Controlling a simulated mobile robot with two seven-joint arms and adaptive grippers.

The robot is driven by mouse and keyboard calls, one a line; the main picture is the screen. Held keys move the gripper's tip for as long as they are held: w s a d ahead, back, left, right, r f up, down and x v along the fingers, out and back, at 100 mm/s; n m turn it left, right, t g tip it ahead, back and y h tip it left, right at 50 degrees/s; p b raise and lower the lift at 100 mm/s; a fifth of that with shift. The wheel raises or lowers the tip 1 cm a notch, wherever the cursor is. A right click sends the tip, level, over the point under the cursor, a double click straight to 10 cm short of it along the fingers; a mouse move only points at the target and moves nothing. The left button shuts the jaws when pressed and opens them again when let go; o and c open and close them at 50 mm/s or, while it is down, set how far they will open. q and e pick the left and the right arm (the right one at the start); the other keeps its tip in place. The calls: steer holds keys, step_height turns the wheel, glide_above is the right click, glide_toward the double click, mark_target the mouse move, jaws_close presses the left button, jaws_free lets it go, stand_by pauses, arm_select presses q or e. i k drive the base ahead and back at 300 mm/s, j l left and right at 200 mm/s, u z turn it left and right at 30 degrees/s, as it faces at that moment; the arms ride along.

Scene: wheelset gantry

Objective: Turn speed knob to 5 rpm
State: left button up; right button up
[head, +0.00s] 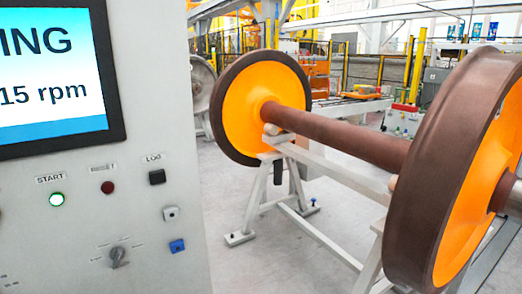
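The speed knob (118,256) is a small grey rotary knob low on the light grey control panel (75,210), with small marks around it that are too small to read. Its grip looks slightly tilted from upright. The screen (50,75) at the upper left is partly cut off and shows "ING" and "15 rpm". Neither of my grippers is in the head view.
An orange wheelset (340,135) rests on a grey stand (262,205) to the right. Grey floor lies between.

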mark_target(116, 253)
steer(key=u, duration=1.4)
